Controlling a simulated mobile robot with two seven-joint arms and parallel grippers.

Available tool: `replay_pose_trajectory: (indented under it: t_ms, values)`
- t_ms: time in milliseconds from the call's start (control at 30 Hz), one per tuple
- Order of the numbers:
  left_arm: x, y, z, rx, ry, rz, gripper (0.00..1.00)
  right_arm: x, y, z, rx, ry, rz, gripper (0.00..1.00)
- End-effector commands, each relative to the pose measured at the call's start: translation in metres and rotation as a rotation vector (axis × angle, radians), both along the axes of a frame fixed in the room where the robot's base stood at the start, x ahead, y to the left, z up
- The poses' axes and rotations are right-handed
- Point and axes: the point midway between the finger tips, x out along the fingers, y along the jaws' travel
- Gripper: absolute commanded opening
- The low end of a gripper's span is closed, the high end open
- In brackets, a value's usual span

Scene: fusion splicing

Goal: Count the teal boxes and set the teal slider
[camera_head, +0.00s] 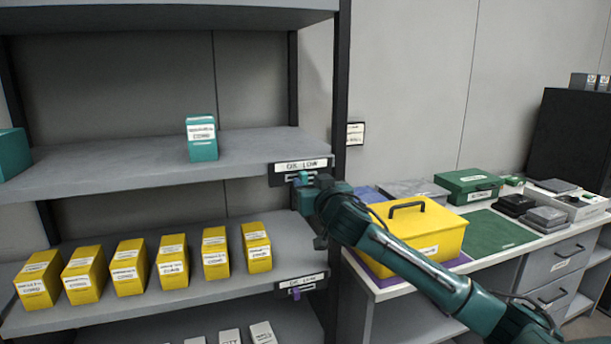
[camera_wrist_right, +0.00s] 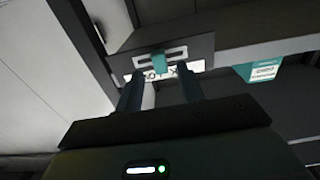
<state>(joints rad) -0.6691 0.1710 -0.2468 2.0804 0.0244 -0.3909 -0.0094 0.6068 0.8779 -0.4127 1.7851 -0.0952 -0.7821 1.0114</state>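One teal box (camera_head: 202,139) stands on the middle shelf, and another teal box (camera_head: 13,153) is cut off by the left edge. The first also shows at the right of the wrist view (camera_wrist_right: 262,71). A label plate (camera_head: 280,168) marked "OK" and "LOW" is on the shelf's front edge at its right end. The teal slider (camera_wrist_right: 159,63) sits near the middle of the plate's slot. My right gripper (camera_wrist_right: 160,88) is at the plate, its fingers apart on either side of the slider; whether they touch it I cannot tell. My left gripper is out of view.
Several yellow boxes (camera_head: 173,262) line the shelf below, with a purple slider (camera_head: 296,293) at its edge. White boxes stand lower. A dark shelf post (camera_head: 340,85) rises beside my right gripper. A bench with a yellow case (camera_head: 425,232) is at right.

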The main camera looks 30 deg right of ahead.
Motion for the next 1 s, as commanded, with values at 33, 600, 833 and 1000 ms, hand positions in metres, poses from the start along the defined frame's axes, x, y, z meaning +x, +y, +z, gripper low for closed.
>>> replay_pose_trajectory:
  t_ms: [33,600,833,1000]
  values:
    - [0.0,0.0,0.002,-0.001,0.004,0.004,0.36,0.008,-0.002,0.002,0.001,-0.001,-0.001,0.38]
    - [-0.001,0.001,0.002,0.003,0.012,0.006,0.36,0.03,-0.007,0.0,0.0,0.0,0.001,0.38]
    - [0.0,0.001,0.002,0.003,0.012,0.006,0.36,0.03,-0.007,0.0,0.0,0.0,0.001,0.2]
    - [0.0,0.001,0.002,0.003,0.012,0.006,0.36,0.03,-0.007,0.0,0.0,0.0,0.001,0.06]
